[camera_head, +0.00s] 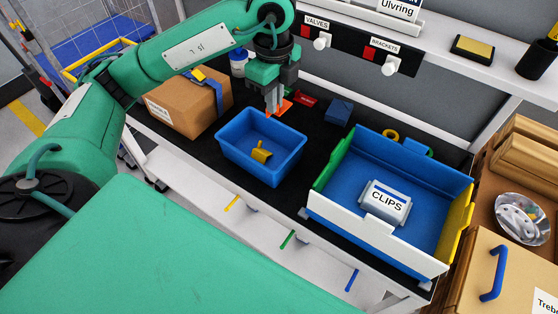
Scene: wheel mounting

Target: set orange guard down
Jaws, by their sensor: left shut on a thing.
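My left gripper (275,108) points down over the black bench, just behind the blue bin. It is shut on the orange guard (283,106), a small orange piece showing at its fingertips. I cannot tell whether the guard touches the bench. The blue bin (232,158) stands in front of it with a yellow piece (261,152) inside. My right gripper is not in view.
A cardboard box (180,108) stands left of the gripper. A red piece (305,99) and a blue block (339,111) lie to its right. A larger blue tray (340,200) with a CLIPS box (385,201) stands at the right. A shelf edge runs behind.

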